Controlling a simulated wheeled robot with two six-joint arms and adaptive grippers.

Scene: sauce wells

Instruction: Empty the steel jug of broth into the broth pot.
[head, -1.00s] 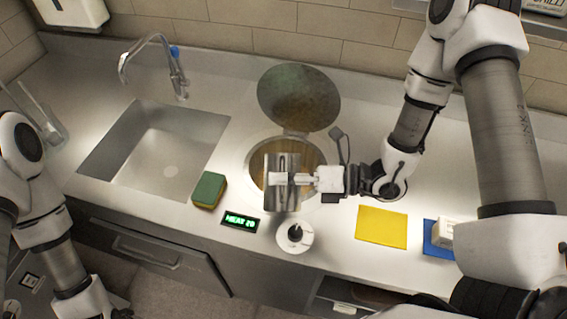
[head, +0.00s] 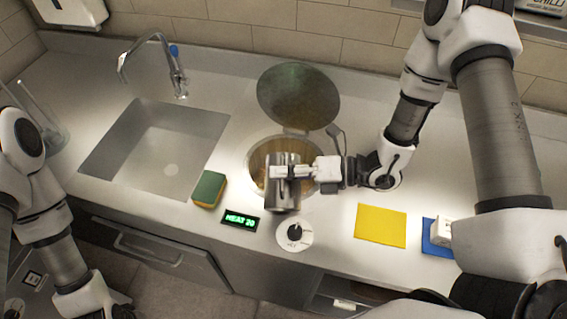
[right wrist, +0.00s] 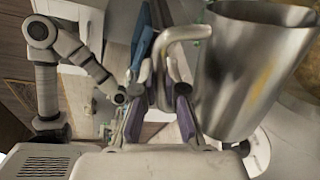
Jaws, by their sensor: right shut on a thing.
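The steel jug (head: 284,197) is in front of the broth pot (head: 258,155) in the head view and overlaps its near rim. My right gripper (head: 298,173) is shut on the jug's handle and holds the jug up. In the right wrist view my right gripper (right wrist: 160,95) has its fingers on both sides of the handle, and the jug (right wrist: 245,75) shows to the right. The jug's inside is hidden, so I cannot tell what it holds. The pot is open, with brownish broth showing. My left gripper (head: 122,308) is at the bottom left edge, too dark to read.
The round lid (head: 298,95) stands open behind the pot. A knob (head: 294,234) and a green display (head: 240,220) sit in front. A sponge (head: 209,188) and the sink (head: 150,150) are to the left. A yellow cloth (head: 381,226) and a blue cloth (head: 437,247) lie to the right.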

